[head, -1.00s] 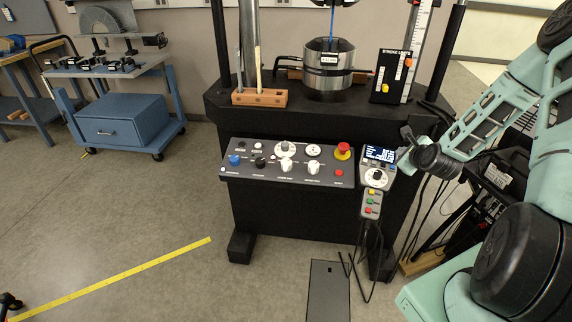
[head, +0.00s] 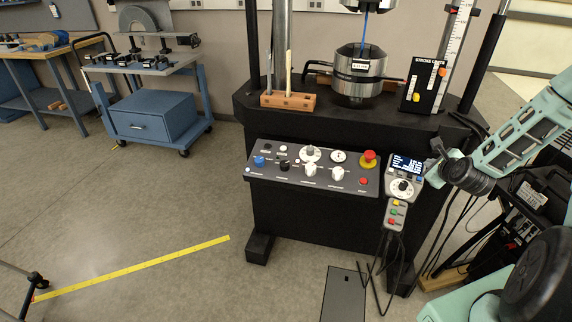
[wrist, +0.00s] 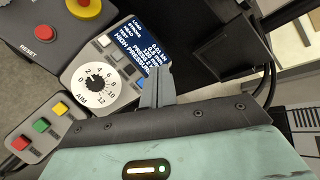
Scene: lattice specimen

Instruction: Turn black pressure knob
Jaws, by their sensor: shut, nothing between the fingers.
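A grey control box (head: 404,178) with a lit screen (head: 407,164) hangs at the right end of the console. Its dial has a white face numbered up to 12 and marked AIM, with a small black knob at its centre (wrist: 95,83); the dial also shows in the head view (head: 402,188). The screen text in the wrist view (wrist: 138,45) includes HIGH PRESSURE. My gripper (wrist: 158,80) is shut and empty. In the wrist view its fingertips lie over the screen's lower edge, to the right of the dial and apart from the knob. In the head view my gripper (head: 433,158) is right of the box.
The sloped console (head: 313,168) carries several knobs, including another black one (head: 284,165), and a red mushroom button (head: 369,158). A button box (head: 396,213) with yellow, green and red buttons hangs below the dial. Cables hang beneath it.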

